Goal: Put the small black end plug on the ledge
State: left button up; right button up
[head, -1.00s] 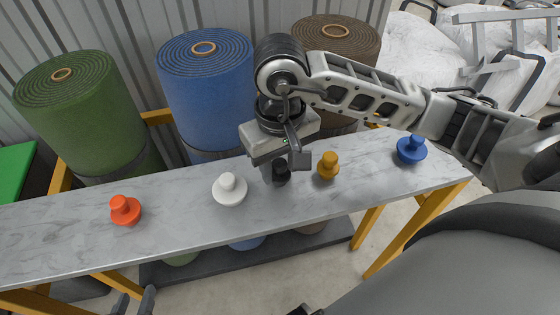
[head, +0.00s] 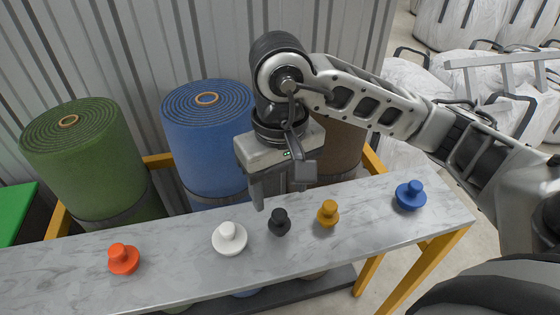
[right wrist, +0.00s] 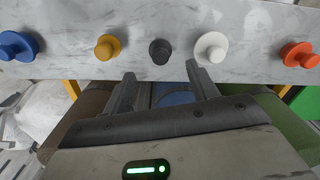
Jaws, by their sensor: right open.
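The small black end plug (head: 279,222) stands upright on the grey marbled ledge (head: 180,255), between the white plug and the yellow plug. It also shows in the right wrist view (right wrist: 160,51), beyond and between the fingertips. My right gripper (head: 282,190) is open and empty, raised just behind the black plug and apart from it. In the right wrist view both fingers (right wrist: 161,74) are spread with nothing between them. My left gripper is not in view.
On the same ledge stand an orange plug (head: 123,258), a white plug (head: 230,238), a yellow plug (head: 328,212) and a blue plug (head: 410,195). Green (head: 85,160) and blue (head: 207,140) turf rolls and a brown one stand behind. Bare ledge lies between orange and white.

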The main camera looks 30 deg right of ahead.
aim_at(280, 215)
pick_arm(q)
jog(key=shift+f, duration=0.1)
pick_arm(e)
notch_tip(280, 215, up, 5)
jog(key=shift+f, duration=0.1)
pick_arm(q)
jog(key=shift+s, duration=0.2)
pick_arm(e)
jog(key=shift+s, duration=0.1)
